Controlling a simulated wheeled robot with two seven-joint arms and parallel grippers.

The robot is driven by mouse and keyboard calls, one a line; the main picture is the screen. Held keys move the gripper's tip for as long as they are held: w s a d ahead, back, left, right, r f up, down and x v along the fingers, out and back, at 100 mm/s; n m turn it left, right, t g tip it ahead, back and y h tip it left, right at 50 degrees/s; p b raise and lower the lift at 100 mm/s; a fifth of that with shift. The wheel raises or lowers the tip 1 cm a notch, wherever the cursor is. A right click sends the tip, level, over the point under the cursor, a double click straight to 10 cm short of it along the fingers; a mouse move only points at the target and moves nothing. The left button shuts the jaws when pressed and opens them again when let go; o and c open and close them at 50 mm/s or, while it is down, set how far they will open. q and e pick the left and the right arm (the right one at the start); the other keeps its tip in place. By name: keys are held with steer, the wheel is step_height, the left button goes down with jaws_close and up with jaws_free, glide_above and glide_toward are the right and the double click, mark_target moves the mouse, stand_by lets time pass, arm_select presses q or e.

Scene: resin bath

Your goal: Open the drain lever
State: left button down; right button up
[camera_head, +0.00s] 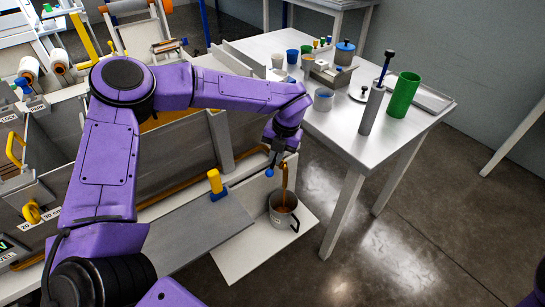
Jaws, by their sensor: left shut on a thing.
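My left gripper (277,152) is at the end of the bath's trough, pointing down, and is shut on the drain lever. The lever's blue ball knob (269,172) shows just below the fingers; the rest of the lever is mostly hidden by the gripper. Amber-brown liquid (284,180) runs down in a stream beside the lever. It falls into a grey metal pot (283,222) with a side handle, which has brown liquid in it. My right gripper is not in view.
The pot stands on a pale shelf (245,262) below the trough. A yellow post with a blue base (215,182) stands by the trough wall. A white table (345,160) to the right holds cups, a green cup (403,95) and a grey cylinder (372,110).

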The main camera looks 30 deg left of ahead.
arm_select(q)
steer(key=shift+w+d+n+g+h+b, duration=0.35)
steer(key=shift+n+b, duration=0.6)
steer(key=shift+n, duration=0.7)
steer(key=shift+w+d+n+g+h+b, duration=0.1)
steer(key=shift+w+d+n+b, duration=0.35)
steer(key=shift+n+b, duration=0.9)
steer(key=shift+w+d+n+g+h+b, duration=0.15)
steer(key=shift+w+d+n+g+b, duration=0.3)
steer(key=shift+n, duration=1.55)
steer(key=shift+w+a+r, duration=0.1)
steer(key=shift+a, duration=0.05)
steer(key=c, duration=1.2)
jaws_free()
steer(key=v, duration=1)
steer(key=shift+r, duration=0.25)
